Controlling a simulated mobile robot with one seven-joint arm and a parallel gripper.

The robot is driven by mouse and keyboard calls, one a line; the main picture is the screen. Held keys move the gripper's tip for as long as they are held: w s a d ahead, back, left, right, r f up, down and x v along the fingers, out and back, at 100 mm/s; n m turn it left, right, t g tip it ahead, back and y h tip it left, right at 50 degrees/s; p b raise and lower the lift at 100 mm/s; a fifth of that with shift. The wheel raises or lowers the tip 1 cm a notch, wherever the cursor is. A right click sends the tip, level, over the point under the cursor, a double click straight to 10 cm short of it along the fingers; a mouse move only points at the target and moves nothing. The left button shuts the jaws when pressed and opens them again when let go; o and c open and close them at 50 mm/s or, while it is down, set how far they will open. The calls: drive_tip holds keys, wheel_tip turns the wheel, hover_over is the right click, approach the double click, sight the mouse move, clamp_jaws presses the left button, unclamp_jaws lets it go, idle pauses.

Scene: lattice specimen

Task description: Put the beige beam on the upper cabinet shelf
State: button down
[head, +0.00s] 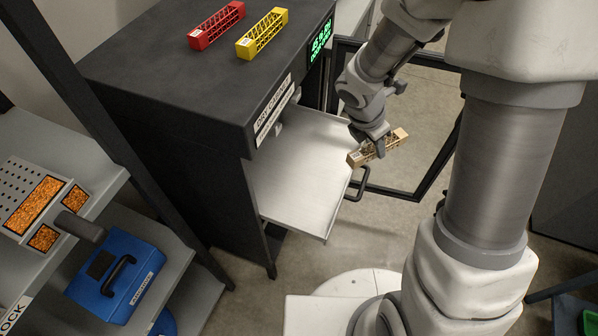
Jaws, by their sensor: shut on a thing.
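The beige beam (399,137) is a short lattice bar with solid end blocks. My gripper (376,147) is shut on its middle and holds it over the right edge of the pulled-out metal shelf (295,185). Part of the beam is hidden by the fingers. The dark cabinet (185,75) stands at the centre left with its glass door (408,185) swung open to the right. Whether the pulled-out shelf is the upper one cannot be told; the cabinet's inside is mostly hidden.
A red beam (217,27) and a yellow beam (262,35) lie on the cabinet top near a green display (321,39). The door's black frame and handle (360,186) are close below my gripper. A rack at left holds a blue case (115,277). The pulled-out shelf is bare.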

drive_tip(key=s+a+f+n+b, duration=0.1)
drive_tip(key=n, duration=0.1)
drive_tip(key=a+f+n+t+y+b, duration=0.1)
drive_tip(key=f+n+b, duration=0.1)
drive_tip(key=s+a+f+n+b, duration=0.1)
drive_tip(key=f+n, duration=0.1)
drive_tip(key=n, duration=0.1)
drive_tip(key=shift+s+f+t+y, duration=0.2)
drive_tip(key=shift+s+t+y, duration=0.15)
drive_tip(key=shift+t+y, duration=0.05)
drive_tip(key=b, duration=0.5)
hover_over(314, 176)
drive_tip(key=s, duration=0.1)
drive_tip(key=f, duration=0.7)
drive_tip(key=shift+s+a, duration=0.15)
drive_tip(key=shift+a, duration=0.05)
drive_tip(key=shift+f+b, duration=1.45)
drive_tip(key=shift+f, duration=0.55)
drive_tip(key=shift+f, duration=0.1)
drive_tip(key=c, duration=0.5)
unclamp_jaws()
drive_tip(key=shift+c, duration=0.2)
